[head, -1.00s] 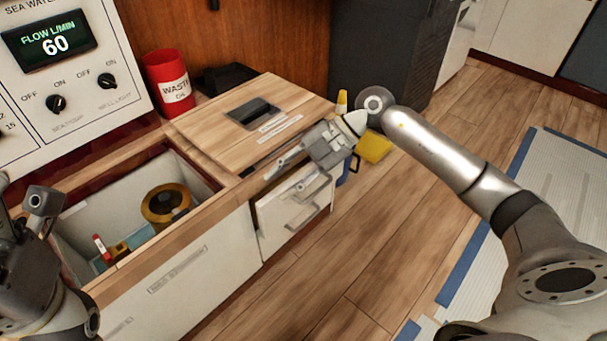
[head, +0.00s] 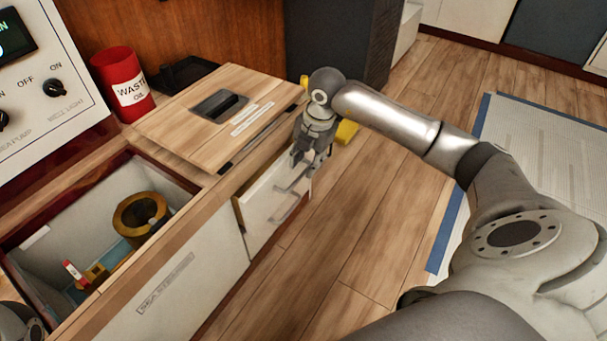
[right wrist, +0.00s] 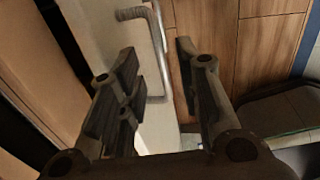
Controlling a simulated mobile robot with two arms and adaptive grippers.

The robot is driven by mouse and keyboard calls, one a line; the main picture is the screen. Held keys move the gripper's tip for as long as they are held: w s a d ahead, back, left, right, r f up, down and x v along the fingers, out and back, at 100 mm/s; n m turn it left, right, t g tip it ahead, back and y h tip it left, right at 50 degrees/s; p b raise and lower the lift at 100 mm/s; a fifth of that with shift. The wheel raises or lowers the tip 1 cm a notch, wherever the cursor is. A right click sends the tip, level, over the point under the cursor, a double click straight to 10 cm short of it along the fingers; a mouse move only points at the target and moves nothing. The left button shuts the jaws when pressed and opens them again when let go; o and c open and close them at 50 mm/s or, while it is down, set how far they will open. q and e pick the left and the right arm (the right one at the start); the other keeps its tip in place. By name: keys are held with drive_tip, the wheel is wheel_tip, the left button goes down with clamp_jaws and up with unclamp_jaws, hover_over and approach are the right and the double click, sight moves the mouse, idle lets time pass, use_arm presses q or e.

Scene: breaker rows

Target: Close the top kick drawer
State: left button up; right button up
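The top kick drawer (head: 262,208) has a white front with a bar handle (head: 290,194), below the wooden counter in the head view. Its front stands out from the cabinet, so it is partly open. My right gripper (head: 308,160) points down at the far end of the drawer front, near the handle. In the right wrist view its fingers (right wrist: 156,62) are apart with nothing clearly held. The white drawer front (right wrist: 112,28) and the handle (right wrist: 158,55) show beyond and between them; contact cannot be told. Only a piece of my left arm shows at the lower left corner.
An open well (head: 62,215) left of the drawer holds a yellow ring-shaped part (head: 140,214). A red waste oil can (head: 122,85) and a black tray (head: 185,75) stand behind the wooden lid (head: 185,130). A yellow object (head: 346,132) is behind my gripper.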

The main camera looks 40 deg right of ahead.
sight(302, 174)
drive_tip(key=shift+w+a+f+b, duration=0.15)
drive_tip(key=shift+f+b, duration=0.2)
drive_tip(key=shift+f, duration=0.55)
drive_tip(key=shift+w+f+b, duration=0.15)
drive_tip(key=shift+f+b, duration=0.15)
drive_tip(key=shift+f, duration=0.6)
clamp_jaws()
drive_tip(key=shift+w, duration=0.1)
